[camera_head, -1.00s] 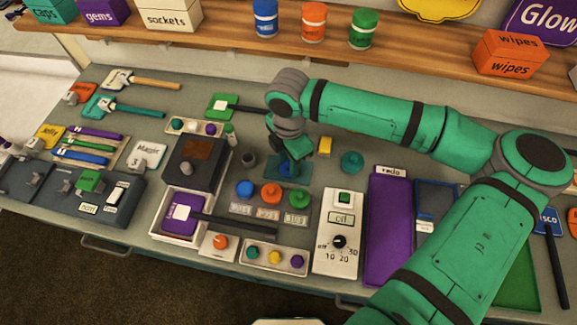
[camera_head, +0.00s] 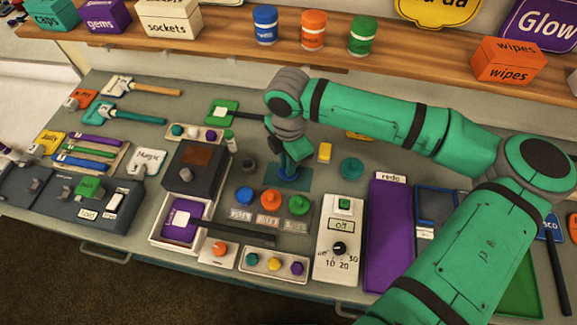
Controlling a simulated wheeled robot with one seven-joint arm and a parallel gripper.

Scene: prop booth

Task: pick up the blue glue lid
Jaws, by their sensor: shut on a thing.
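My gripper (camera_head: 289,172) points down over a dark teal-blue square (camera_head: 300,186) in the middle of the bench. Its jaws are shut on a small dark blue thing (camera_head: 289,174), which looks like the blue glue lid. The fingers hide most of it, and I cannot tell whether it touches the square. A round blue cap (camera_head: 244,195) stands in front and to the left, beside an orange cap (camera_head: 270,199) and a green cap (camera_head: 298,205), with small labels in front of them.
A white control panel (camera_head: 340,260) and a purple tray (camera_head: 390,235) lie to the right. A teal disc (camera_head: 351,168) and a yellow block (camera_head: 324,152) lie near my gripper.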

